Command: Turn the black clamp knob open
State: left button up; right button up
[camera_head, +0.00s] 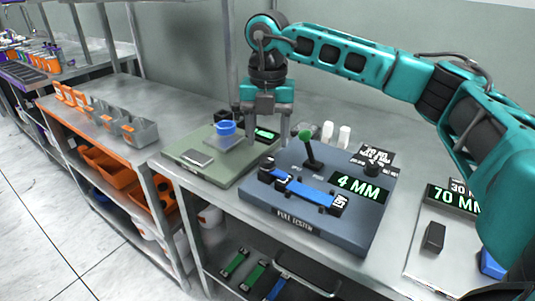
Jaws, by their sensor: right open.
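The blue-grey pull tester (262,199) stands on the metal bench. A blue webbing strip (303,191) lies across it between black clamp blocks, one at its left end (267,170) and one at its right end (338,205). A black knob-like part (375,167) stands behind the green 4 MM display (358,187); I cannot tell for certain which black part is the clamp knob. A black lever (310,155) with a green ball stands at the back. My right gripper (264,122) points down, open, behind the tester's left side, apart from these black parts. My left gripper is out of view.
A 70 MM display (455,200) and a black block (433,237) are at right. Grey bins (138,132) line the left bench.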

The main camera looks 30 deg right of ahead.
aim_at(268, 158)
notch_tip(268, 158, down, 5)
dwell(0.3)
jog(key=c, duration=1)
